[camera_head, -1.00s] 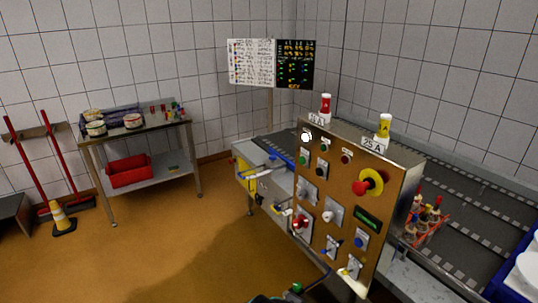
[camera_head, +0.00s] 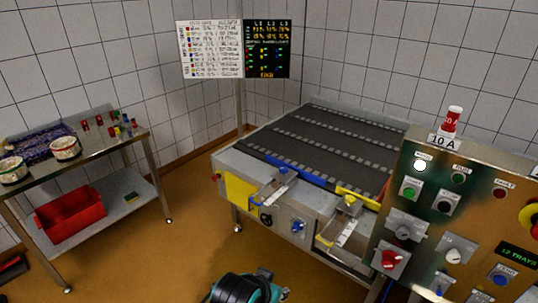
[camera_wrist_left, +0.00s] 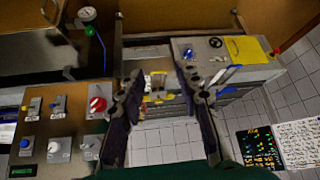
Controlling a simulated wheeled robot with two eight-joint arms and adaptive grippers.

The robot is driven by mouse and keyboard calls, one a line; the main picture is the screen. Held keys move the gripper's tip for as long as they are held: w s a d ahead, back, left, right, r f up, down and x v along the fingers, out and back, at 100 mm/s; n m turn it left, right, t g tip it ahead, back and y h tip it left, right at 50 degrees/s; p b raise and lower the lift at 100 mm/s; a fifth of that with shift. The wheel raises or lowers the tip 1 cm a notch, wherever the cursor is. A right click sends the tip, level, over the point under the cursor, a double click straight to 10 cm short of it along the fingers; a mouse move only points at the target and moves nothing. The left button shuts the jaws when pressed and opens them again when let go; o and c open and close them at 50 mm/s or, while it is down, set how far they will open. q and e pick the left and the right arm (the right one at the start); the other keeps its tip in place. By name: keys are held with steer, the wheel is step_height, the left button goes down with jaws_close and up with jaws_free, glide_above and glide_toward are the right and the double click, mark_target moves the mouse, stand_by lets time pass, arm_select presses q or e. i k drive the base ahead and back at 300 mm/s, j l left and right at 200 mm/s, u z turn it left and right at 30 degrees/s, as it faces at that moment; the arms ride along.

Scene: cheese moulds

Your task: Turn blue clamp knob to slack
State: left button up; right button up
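A blue knob (camera_head: 297,226) sits on the front panel of the steel conveyor table, right of a black knob (camera_head: 266,220). Another blue knob (camera_head: 284,170) sits on top of a clamp beside a blue bar (camera_head: 302,171). I cannot tell for certain which is the clamp knob. In the left wrist view a blue knob (camera_wrist_left: 215,42) shows on the grey panel, to the right of my fingers. My left gripper (camera_wrist_left: 160,76) is open and empty, apart from the panel. In the head view a dark and teal part of my left arm (camera_head: 243,288) shows at the bottom. My right gripper is not in view.
A control panel (camera_head: 432,226) with several knobs and buttons stands at the right. A yellow-knobbed clamp (camera_head: 349,201) is right of the blue one. A side table (camera_head: 100,150) with a red bin (camera_head: 70,215) stands left. Orange floor (camera_head: 180,255) between is clear.

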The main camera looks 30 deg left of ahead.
mark_target(284, 169)
steer(key=i+j, duration=0.15)
steer(key=j, duration=0.25)
steer(key=i+j+z, duration=0.15)
steer(key=j, duration=0.25)
steer(key=i+j, duration=0.15)
steer(key=j, duration=0.25)
steer(key=i+j+z, duration=0.1)
steer(key=j, duration=0.35)
steer(key=i+j+z, duration=0.1)
steer(key=i+j, duration=0.45)
steer(key=i, duration=0.15)
